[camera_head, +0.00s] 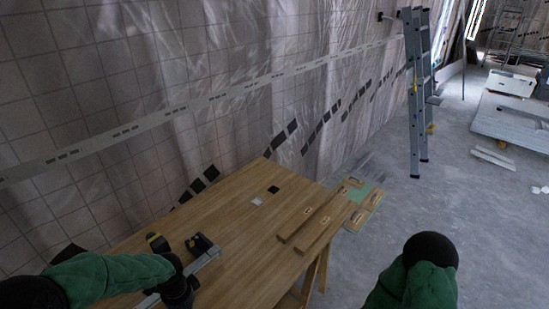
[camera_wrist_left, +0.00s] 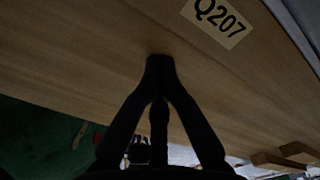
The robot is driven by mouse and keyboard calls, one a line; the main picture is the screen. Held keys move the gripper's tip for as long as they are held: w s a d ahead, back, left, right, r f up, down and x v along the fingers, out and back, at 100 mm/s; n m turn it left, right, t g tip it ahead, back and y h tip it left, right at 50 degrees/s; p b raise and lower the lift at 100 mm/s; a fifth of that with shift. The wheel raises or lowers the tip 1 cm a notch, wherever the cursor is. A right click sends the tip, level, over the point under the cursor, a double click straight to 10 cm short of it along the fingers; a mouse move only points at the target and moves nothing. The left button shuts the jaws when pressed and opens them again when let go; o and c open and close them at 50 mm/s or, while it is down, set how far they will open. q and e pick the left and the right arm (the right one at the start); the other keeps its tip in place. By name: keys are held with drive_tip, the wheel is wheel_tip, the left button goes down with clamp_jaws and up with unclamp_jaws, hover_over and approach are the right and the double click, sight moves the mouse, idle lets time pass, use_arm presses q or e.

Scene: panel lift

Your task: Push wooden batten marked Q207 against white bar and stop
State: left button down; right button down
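In the left wrist view a wooden batten (camera_wrist_left: 90,60) marked Q207 (camera_wrist_left: 218,18) fills most of the picture. My left gripper (camera_wrist_left: 160,68) is shut with nothing visible between its fingers. Its tips are at or very close to the batten's face, below and left of the label; I cannot tell if they touch. In the head view the left gripper (camera_head: 180,292) is low over the table's near part, beside a pale bar (camera_head: 206,260) that looks like the white bar. I cannot make out the Q207 batten there. The right gripper is not in view.
The wooden table (camera_head: 235,235) carries two labelled battens (camera_head: 308,217) at its right end. A dark square (camera_head: 273,189) and a pale square (camera_head: 256,201) lie farther back. A ladder (camera_head: 415,95) stands beyond.

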use_arm(q)
drive_tip(key=shift+s+d, duration=0.4)
drive_tip(key=shift+d, duration=0.1)
wheel_tip(320, 180, up, 7)
drive_tip(key=p, duration=0.6)
